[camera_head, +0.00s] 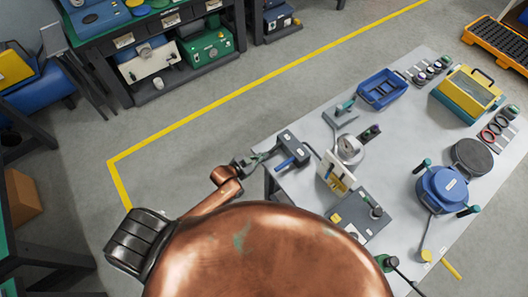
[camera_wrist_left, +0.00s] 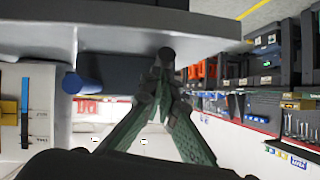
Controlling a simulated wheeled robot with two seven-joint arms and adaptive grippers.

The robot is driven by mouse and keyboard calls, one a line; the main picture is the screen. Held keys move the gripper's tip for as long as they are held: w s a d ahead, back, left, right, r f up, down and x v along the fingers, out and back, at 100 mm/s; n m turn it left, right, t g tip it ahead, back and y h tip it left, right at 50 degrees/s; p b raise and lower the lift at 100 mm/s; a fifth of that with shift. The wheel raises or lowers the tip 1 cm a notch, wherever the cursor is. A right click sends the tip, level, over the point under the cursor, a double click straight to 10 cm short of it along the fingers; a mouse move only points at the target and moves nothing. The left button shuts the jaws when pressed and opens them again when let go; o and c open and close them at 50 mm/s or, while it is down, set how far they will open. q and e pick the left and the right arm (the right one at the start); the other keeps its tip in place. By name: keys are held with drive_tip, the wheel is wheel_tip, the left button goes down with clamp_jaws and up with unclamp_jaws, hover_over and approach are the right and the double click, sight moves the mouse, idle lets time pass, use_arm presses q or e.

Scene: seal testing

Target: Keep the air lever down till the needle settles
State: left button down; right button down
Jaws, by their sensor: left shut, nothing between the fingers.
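A dark grey block with a blue handle (camera_head: 286,162) sits at the table's near left edge; the blue handle also shows in the left wrist view (camera_wrist_left: 72,83). My left gripper (camera_head: 262,156) is just left of this block, past the table edge. In the left wrist view its green fingers (camera_wrist_left: 163,85) are shut with nothing between them. Which part is the air lever is unclear. A round gauge (camera_head: 349,148) stands right of the block; its needle is too small to read.
The grey table (camera_head: 395,150) also carries a blue tray (camera_head: 382,88), a yellow case (camera_head: 467,92), a blue round vessel (camera_head: 442,188) and a cream panel (camera_head: 336,175) close to the gauge. My copper-coloured body hides the table's near part. Floor left of the table is clear.

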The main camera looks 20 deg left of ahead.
use_arm(q)
drive_tip(key=d+r+p+v, duration=0.1)
drive_tip(key=p+v, duration=0.2)
drive_tip(key=v, duration=1)
drive_tip(key=shift+w+r, duration=0.2)
drive_tip(key=shift+r, duration=0.05)
